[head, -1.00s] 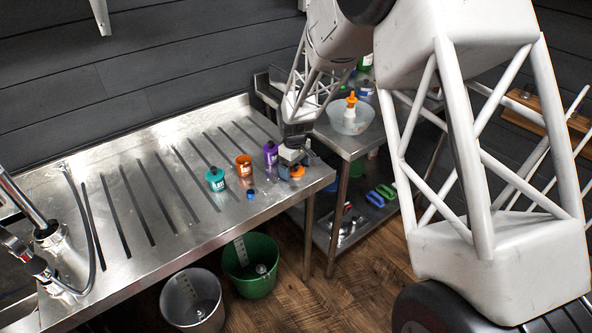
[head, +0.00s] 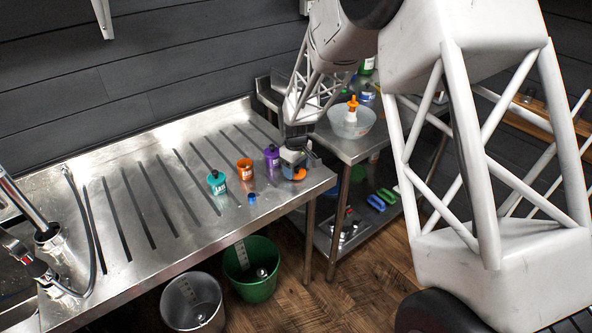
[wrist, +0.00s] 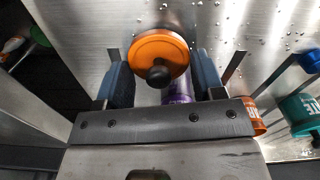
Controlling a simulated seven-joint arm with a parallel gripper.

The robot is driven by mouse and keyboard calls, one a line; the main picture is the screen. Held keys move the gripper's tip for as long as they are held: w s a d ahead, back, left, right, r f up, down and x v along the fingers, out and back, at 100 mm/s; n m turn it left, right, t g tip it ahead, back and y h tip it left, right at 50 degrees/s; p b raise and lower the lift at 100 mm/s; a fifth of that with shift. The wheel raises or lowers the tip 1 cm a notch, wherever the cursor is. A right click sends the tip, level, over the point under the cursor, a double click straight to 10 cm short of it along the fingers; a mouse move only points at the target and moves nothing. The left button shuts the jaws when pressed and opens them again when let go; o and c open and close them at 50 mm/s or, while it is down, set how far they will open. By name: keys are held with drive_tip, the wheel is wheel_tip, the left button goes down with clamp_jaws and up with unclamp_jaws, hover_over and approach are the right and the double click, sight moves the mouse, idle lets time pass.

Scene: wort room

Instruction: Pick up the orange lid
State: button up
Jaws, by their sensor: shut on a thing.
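The orange lid (head: 299,174) is at the right end of the steel counter. In the wrist view the lid (wrist: 150,50) is a round orange disc with a dark knob, between the two blue-grey fingers. My gripper (head: 294,163) points down at the counter's right end and is shut on the lid. In the wrist view my gripper (wrist: 161,72) has one finger on each side of it. Whether the lid touches the counter cannot be told.
A purple jar (head: 271,156), an orange jar (head: 245,169) and a teal jar (head: 217,183) stand left of my gripper. A small blue cap (head: 252,198) lies near the counter's front edge. A bowl (head: 351,125) sits on the side table. The counter's left-middle is clear.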

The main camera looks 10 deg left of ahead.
drive_tip(key=shift+r, duration=0.45)
wheel_tip(320, 180, up, 2)
drive_tip(key=shift+r, duration=0.1)
drive_tip(key=s+d, duration=0.3)
drive_tip(key=s, duration=0.4)
drive_tip(key=s+d+r, duration=0.1)
drive_tip(key=s+d, duration=0.2)
drive_tip(key=s, duration=0.5)
drive_tip(key=shift+w+a, duration=0.1)
drive_tip(key=w+a+r, duration=0.3)
drive_tip(key=w+a, duration=0.3)
drive_tip(key=a, duration=0.5)
drive_tip(key=w+a+r, duration=0.4)
drive_tip(key=w+a, duration=0.2)
drive_tip(key=a, duration=0.5)
drive_tip(key=shift+w+a+r, duration=0.2)
drive_tip(key=shift+w+a, duration=0.15)
drive_tip(key=shift+a, duration=0.05)
drive_tip(key=shift+f, duration=0.2)
